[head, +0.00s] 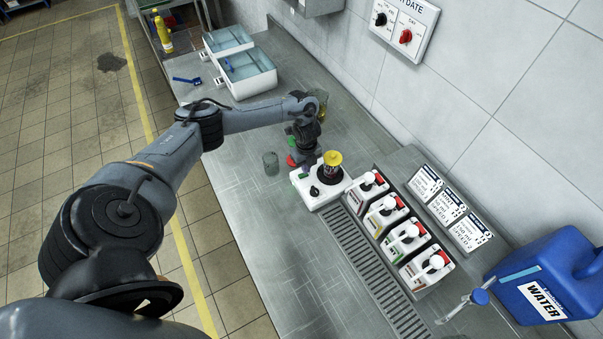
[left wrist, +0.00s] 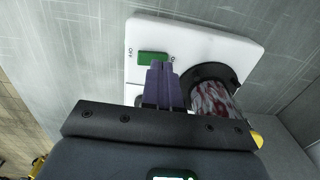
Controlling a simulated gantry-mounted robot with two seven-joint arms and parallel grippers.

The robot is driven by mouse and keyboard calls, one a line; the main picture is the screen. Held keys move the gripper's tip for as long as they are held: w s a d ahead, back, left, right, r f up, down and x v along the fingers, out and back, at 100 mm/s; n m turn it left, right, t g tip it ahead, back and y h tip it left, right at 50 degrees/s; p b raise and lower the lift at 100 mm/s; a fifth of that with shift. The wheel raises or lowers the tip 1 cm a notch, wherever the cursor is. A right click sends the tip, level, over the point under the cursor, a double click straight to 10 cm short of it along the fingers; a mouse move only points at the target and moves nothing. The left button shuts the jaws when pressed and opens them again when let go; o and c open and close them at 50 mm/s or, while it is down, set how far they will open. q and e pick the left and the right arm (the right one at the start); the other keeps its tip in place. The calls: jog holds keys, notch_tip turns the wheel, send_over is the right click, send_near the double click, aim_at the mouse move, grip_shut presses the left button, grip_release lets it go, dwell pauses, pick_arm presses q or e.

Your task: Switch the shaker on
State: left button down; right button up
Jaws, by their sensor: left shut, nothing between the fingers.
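The shaker is a white box (head: 328,192) on the steel bench, holding a dark container with a yellow lid (head: 332,158). In the left wrist view its white top (left wrist: 190,38) carries a green switch (left wrist: 153,58), with OFF lettering at its left and partly hidden lettering at its right. My left gripper (left wrist: 160,68) is shut and empty, its purple fingertips at the near right part of the switch; I cannot tell whether they touch it. In the head view the left gripper (head: 302,160) is over the far left side of the shaker. The right gripper is out of view.
Several white dispensers (head: 408,235) stand right of the shaker behind a drain grate (head: 375,270). A blue water jug (head: 545,275) is at the right. White trays (head: 246,75) are farther back. The near bench is clear.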

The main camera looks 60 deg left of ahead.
pick_arm(q)
notch_tip(320, 180, up, 5)
jog(key=p, duration=0.4)
jog(key=shift+r, duration=0.2)
jog(key=shift+s, duration=0.1)
